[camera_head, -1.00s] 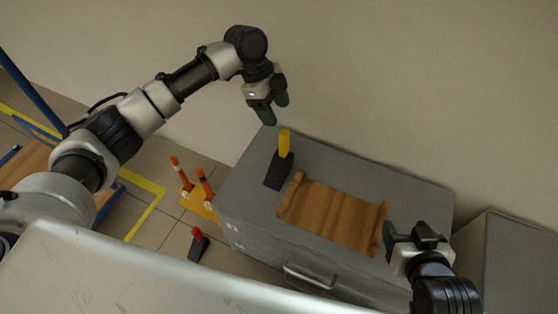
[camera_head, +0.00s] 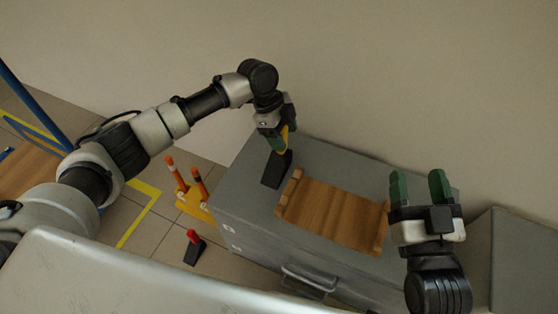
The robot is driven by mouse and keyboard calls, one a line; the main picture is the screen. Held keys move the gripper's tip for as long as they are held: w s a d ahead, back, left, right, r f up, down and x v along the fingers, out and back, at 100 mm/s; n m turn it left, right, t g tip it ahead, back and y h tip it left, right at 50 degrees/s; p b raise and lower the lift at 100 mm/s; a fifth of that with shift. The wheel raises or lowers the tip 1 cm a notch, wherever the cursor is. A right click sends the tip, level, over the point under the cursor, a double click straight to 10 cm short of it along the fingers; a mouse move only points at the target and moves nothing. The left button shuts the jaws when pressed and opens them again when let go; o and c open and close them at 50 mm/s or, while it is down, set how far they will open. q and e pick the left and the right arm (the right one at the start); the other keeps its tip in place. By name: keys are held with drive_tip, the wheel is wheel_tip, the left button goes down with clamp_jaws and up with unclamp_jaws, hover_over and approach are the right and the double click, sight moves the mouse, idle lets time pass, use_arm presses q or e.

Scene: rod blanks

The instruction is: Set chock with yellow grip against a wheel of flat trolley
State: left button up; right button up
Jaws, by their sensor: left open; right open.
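The chock with the yellow grip (camera_head: 277,171) stands on top of the grey cabinet, its black wedge base left of a wooden tray. My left gripper (camera_head: 277,138) is lowered from above over the yellow grip, its fingers around the grip's upper part and open. The fingers hide part of the grip. My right gripper (camera_head: 421,184) is open and empty above the cabinet's right end, fingers pointing away. At the far left, a wooden deck with a blue frame (camera_head: 32,165), likely the flat trolley, is partly in view; I see no wheel clearly.
The wooden tray (camera_head: 328,212) lies on the grey cabinet (camera_head: 240,185), which has a drawer handle in front. On the floor, a chock with a red grip (camera_head: 194,248) and a yellow holder with orange posts (camera_head: 194,204) stand left of it. A grey box (camera_head: 525,262) stands at right.

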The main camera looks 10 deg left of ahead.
use_arm(q)
drive_tip(key=shift+d+f, duration=0.15)
drive_tip(key=shift+f, duration=0.15)
clamp_jaws()
use_arm(e)
drive_tip(key=shift+s+r+t, duration=0.1)
drive_tip(key=shift+r+t, duration=0.25)
drive_tip(key=shift+t, duration=0.05)
